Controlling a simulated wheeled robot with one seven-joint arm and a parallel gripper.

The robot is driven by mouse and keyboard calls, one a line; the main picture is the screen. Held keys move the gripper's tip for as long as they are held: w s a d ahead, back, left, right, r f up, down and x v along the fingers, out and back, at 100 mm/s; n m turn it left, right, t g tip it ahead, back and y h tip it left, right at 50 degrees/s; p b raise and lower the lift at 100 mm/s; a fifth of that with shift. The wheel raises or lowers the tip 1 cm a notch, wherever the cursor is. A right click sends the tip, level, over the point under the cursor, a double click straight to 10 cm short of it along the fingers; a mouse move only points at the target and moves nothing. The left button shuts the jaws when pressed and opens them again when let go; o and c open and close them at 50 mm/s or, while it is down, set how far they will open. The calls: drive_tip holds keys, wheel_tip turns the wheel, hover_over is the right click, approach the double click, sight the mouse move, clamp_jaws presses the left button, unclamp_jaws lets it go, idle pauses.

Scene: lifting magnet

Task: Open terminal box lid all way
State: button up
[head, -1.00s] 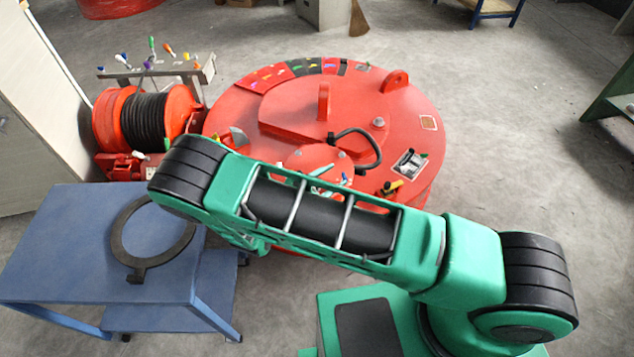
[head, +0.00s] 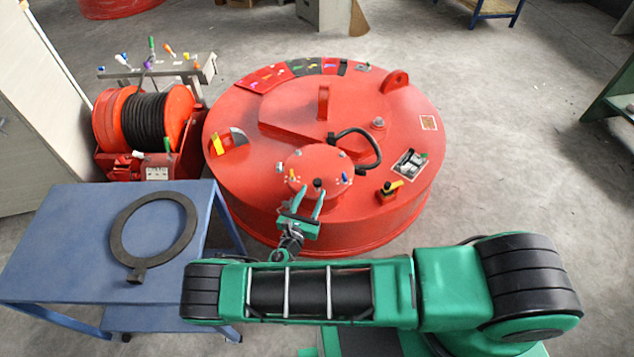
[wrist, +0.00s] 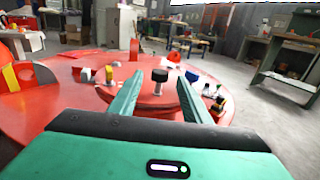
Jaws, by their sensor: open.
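The terminal box lid (head: 312,164) is a round red disc on top of the large red lifting magnet (head: 270,222). It lies flat, with a black knob (head: 318,184) at its near edge and small coloured fasteners around it. In the wrist view the knob (wrist: 159,76) stands beyond and between the finger ends, above the red lid (wrist: 172,98). My gripper (head: 301,202) is open at the near side of the lid, its two green fingers pointing toward the knob. The wrist view shows the open gripper (wrist: 160,100) with nothing held. Contact with the knob cannot be told.
A blue table (head: 60,235) with a black ring gasket (head: 120,222) stands at the left. A red cable reel (head: 108,125) is behind it. On the magnet, a black cable (head: 376,150) curves right of the lid and a yellow-handled part (head: 388,191) sits nearby.

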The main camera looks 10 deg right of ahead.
sight(315, 184)
drive_tip(key=shift+x, duration=3.15)
drive_tip(key=c, duration=1.1)
drive_tip(key=shift+o, duration=0.2)
drive_tip(key=shift+a, duration=0.1)
